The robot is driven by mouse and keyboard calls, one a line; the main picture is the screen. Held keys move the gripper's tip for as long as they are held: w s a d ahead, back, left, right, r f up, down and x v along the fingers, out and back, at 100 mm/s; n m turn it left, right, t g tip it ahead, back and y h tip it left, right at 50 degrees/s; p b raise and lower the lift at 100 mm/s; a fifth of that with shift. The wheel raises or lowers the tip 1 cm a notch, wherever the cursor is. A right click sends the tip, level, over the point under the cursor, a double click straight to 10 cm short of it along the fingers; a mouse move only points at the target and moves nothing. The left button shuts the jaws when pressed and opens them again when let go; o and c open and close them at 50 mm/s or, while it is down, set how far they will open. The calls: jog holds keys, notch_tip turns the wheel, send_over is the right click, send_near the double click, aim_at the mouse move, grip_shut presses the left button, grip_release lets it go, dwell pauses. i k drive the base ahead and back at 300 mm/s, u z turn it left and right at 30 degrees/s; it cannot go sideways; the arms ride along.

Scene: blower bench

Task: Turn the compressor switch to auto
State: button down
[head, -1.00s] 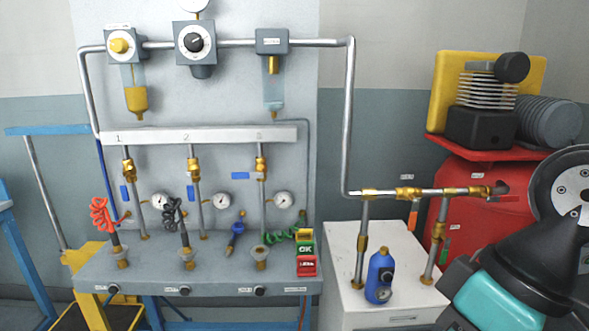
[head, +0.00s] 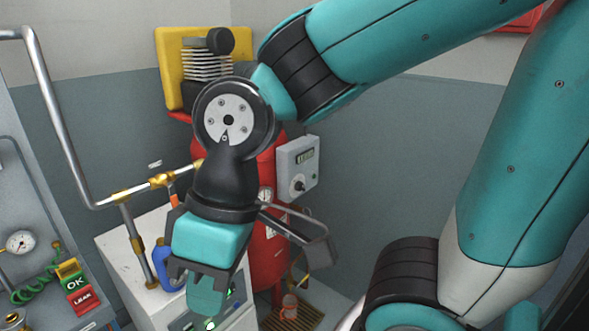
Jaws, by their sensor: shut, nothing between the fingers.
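The compressor's grey switch box (head: 299,165) is on the right of the red tank in the head view. It has a small dark display on top and a round switch knob (head: 297,185) below. The marks around the knob are too small to read, so I cannot tell its position. The red compressor tank (head: 268,260) is partly hidden behind my arm. My gripper (head: 207,300) is shut and empty, points downward, and appears in front of the white cabinet. It is left of and lower in the picture than the knob, apart from it.
The white cabinet (head: 120,250) carries brass-fitted pipes and a blue bottle (head: 162,262). A yellow guard (head: 175,75) and finned pump stand above the tank. The bench with OK and LEAK blocks (head: 78,292) is at lower left. The wall right of the box looks bare.

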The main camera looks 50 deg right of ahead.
aim_at(299, 186)
jog(key=z, duration=0.4)
jog(key=k, duration=0.3)
jog(key=z, duration=0.75)
jog(key=i, duration=0.45)
